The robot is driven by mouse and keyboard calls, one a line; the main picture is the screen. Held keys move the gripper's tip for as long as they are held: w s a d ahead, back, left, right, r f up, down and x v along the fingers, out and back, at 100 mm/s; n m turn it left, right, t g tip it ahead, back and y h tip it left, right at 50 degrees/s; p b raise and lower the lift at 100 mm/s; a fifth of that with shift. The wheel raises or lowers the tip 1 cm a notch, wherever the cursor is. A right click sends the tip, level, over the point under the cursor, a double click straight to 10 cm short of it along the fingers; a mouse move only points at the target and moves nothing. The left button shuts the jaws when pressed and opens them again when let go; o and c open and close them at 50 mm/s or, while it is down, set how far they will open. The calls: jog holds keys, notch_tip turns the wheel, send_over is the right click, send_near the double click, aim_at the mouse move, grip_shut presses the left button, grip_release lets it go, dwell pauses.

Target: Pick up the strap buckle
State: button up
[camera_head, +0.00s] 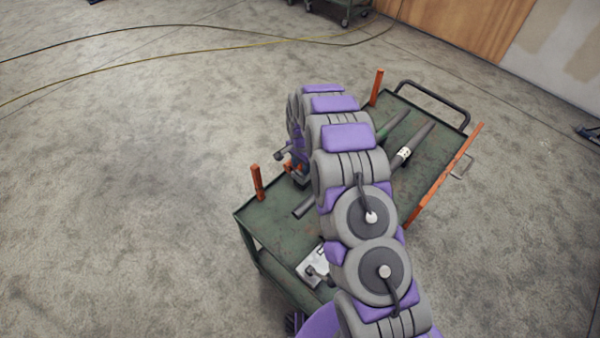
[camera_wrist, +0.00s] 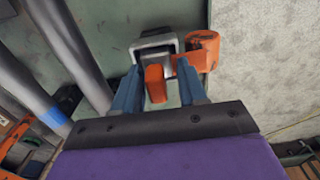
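The strap buckle (camera_wrist: 157,42) is a grey metal frame at the top middle of the wrist view. An orange strap roll (camera_wrist: 205,50) sits at its right, and an orange tab (camera_wrist: 155,83) sticks out below it. My gripper (camera_wrist: 158,66) is open, with its two blue fingers apart on either side of the tab and their tips near the buckle's lower edge. Whether either finger touches the buckle or strap I cannot tell. In the head view my arm hides most of this spot; a bit of orange strap (camera_head: 289,166) shows at the cart's left edge.
The green cart (camera_head: 258,215) has orange corner posts and a black handle (camera_head: 436,98). Grey pipes (camera_head: 408,147) lie along it and show close at left in the wrist view (camera_wrist: 68,45). A metal part (camera_head: 312,265) lies near the front. Open concrete floor surrounds the cart.

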jog(key=shift+d, duration=0.6)
jog(key=shift+c, duration=2.3)
jog(key=shift+a, duration=0.2)
grip_shut()
jog(key=shift+a, duration=0.4)
jog(key=shift+d, duration=0.25)
jog(key=shift+r, duration=0.55)
jog(key=r, duration=0.1)
jog(key=r+p, duration=0.1)
jog(key=shift+s+d+r, duration=0.2)
jog(key=shift+s+r, duration=0.1)
jog(key=shift+r, duration=0.05)
jog(key=s+d+r+p, duration=0.1)
jog(key=s+d, duration=0.9)
jog(key=s, duration=0.1)
jog(key=shift+d+p, duration=0.2)
jog(key=shift+p, duration=0.15)
